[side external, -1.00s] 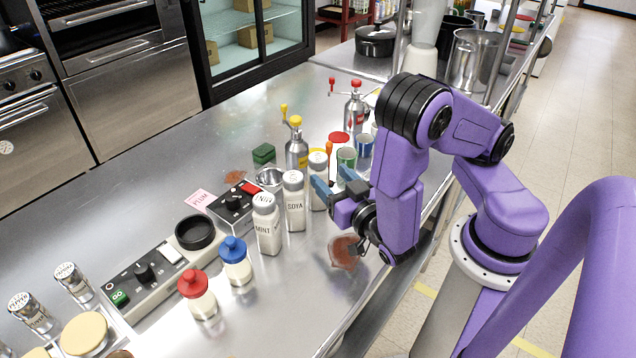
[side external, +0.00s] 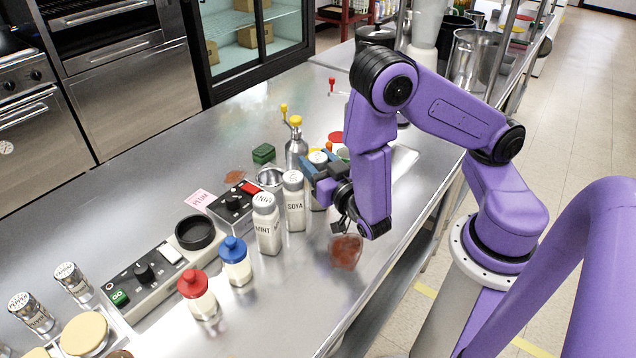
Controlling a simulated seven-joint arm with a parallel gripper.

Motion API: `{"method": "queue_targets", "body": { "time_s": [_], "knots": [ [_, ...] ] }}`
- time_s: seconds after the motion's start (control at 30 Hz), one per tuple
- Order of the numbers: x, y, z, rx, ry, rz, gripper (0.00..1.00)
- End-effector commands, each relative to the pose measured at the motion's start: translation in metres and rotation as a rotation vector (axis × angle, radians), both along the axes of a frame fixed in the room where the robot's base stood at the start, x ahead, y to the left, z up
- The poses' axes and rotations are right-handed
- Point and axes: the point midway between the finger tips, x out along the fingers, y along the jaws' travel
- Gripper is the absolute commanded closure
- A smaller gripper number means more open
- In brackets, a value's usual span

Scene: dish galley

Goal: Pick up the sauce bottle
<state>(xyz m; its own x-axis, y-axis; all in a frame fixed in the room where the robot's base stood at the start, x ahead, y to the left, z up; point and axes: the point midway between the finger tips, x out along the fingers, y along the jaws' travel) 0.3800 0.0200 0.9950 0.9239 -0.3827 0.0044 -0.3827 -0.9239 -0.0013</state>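Three white shaker-like bottles with pale lids stand in a row on the steel counter. One is labelled MINT (side external: 266,226) and one SOYA (side external: 294,203). The third bottle (side external: 318,157) is behind them to the right, its label hidden by my gripper. Which one the task calls the sauce bottle cannot be told from the labels. My gripper (side external: 321,168) has its blue fingers apart, one on each side of the third bottle near its top. Contact with it cannot be made out. The bottle still stands upright.
A silver pump bottle with a yellow top (side external: 296,146) and a metal bowl (side external: 270,178) stand close behind. Red-capped (side external: 196,296) and blue-capped (side external: 235,262) jars are at front left. A brown-red spill (side external: 346,251) lies near the counter's front edge.

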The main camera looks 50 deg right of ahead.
Motion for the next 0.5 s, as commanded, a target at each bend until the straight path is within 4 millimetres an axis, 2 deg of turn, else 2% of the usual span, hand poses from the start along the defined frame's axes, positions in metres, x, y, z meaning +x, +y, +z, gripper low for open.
{"method": "queue_targets", "body": {
  "time_s": [0.5],
  "knots": [
    [-0.0001,0.0006,0.0034,0.003,0.007,0.001,1.00]
  ]
}}
